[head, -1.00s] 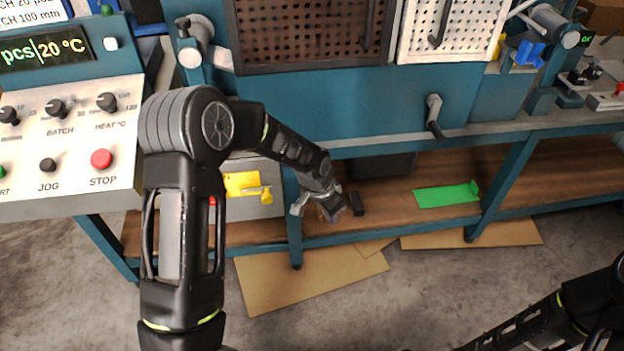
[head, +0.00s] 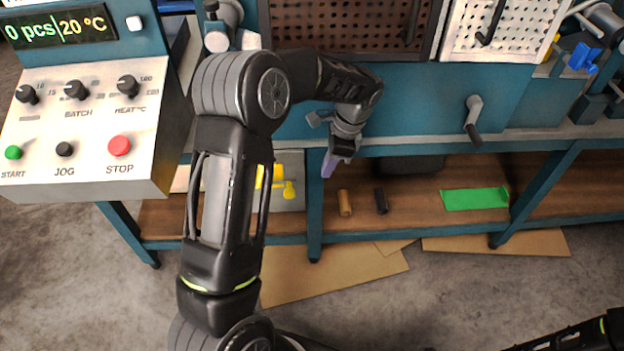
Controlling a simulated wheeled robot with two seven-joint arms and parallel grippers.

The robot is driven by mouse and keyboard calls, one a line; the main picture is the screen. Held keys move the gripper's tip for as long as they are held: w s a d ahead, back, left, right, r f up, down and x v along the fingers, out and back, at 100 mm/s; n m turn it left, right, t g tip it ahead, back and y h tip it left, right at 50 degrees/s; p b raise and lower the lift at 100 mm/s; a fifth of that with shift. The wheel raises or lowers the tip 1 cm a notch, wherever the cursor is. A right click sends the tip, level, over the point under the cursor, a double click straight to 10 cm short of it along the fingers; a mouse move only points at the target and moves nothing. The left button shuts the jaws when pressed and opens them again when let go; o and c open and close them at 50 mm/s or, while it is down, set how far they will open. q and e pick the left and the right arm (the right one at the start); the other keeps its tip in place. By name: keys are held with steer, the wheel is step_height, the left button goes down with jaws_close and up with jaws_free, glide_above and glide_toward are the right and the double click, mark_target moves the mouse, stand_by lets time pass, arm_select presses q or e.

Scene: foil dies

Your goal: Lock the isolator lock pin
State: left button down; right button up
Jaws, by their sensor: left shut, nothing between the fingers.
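A yellow part with a short rounded lever (head: 286,190) sits on the front of a grey box (head: 291,160) under the bench, left of a blue leg. It may be the isolator and its lock pin, but it is too small to tell. My left arm hides part of it. My left gripper (head: 329,166), with purple fingertips, points down in front of the bench edge, right of the yellow part and apart from it. It is shut and empty. My right arm crosses the lower right corner; its gripper is out of view.
A brown cylinder (head: 344,203), a black cylinder (head: 381,201) and a green bracket (head: 474,198) lie on the wooden lower shelf. A control panel (head: 92,125) stands at the left. A crank handle (head: 473,122) sticks out of the blue bench front.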

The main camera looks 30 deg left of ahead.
arm_select(q)
steer(key=s+a+f, duration=0.3)
steer(key=a+f, duration=0.2)
steer(key=f, duration=0.3)
steer(key=shift+s+a+f+b, duration=0.15)
steer(key=shift+s+f+b, duration=0.2)
steer(key=shift+f, duration=0.05)
steer(key=shift+a, duration=0.1)
steer(key=s+a, duration=0.1)
steer(key=a, duration=0.1)
steer(key=s+a+p, duration=0.1)
steer(key=s+a, duration=0.1)
steer(key=shift+s, duration=0.1)
